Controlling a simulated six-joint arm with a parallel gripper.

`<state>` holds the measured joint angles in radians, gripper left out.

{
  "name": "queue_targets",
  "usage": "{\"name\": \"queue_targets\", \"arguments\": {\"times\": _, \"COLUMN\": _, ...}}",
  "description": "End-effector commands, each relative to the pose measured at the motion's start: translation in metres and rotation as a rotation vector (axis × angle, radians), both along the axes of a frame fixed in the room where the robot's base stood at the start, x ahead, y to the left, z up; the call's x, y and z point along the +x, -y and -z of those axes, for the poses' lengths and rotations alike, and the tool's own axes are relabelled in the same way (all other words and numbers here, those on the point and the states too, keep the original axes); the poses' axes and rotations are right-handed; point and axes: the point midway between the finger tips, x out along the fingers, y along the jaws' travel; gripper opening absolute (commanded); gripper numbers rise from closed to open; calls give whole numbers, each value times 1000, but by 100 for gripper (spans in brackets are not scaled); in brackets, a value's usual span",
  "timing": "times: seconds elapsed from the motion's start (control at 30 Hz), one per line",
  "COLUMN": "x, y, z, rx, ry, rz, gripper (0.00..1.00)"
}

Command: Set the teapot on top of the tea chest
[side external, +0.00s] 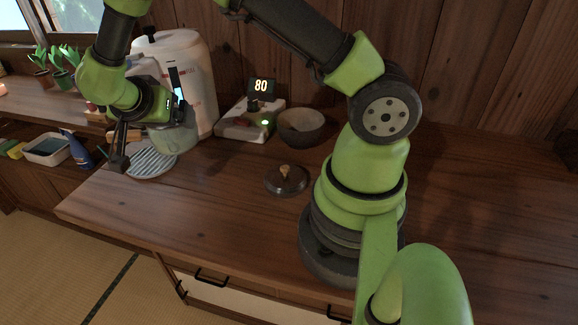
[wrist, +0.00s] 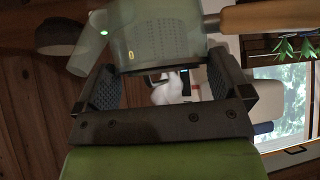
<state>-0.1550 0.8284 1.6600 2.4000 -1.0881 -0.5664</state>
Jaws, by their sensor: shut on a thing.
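The teapot (side external: 174,139) is a grey-green pot held in the air in front of the white dispenser, above the striped round tray. My gripper (side external: 150,139) is shut on it. In the wrist view the teapot (wrist: 165,35) sits between the dark fingers, with its spout at left and a wooden handle (wrist: 272,16) at right. Part of its body is cut off by the frame edge. A dark lid (side external: 287,181) with a wooden knob lies on the counter. I cannot make out a tea chest for certain in either view.
The white dispenser (side external: 187,75) stands just behind the teapot. The striped tray (side external: 152,161) is below. A device reading 80 (side external: 247,125) and a dark bowl (side external: 301,127) stand at the back. Potted plants (side external: 62,63) are at left. The front counter is mostly clear.

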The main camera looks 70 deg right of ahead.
Motion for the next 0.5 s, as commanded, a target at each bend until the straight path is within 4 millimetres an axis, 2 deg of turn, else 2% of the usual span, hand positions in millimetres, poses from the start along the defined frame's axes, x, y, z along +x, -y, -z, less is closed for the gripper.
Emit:
{"name": "queue_targets", "arguments": {"times": 0.03, "x": -13, "y": 13, "z": -6, "rx": -5, "ry": 1, "rz": 50, "gripper": 54}}
{"name": "queue_targets", "arguments": {"times": 0.2, "x": -44, "y": 38, "z": -14, "rx": -18, "ry": 4, "rz": 163, "gripper": 54}}
{"name": "queue_targets", "arguments": {"times": 0.33, "x": -56, "y": 45, "z": -17, "rx": -22, "ry": 6, "rz": 204, "gripper": 54}}
{"name": "queue_targets", "arguments": {"times": 0.5, "x": -59, "y": 47, "z": -16, "rx": -24, "ry": 5, "rz": 213, "gripper": 54}}
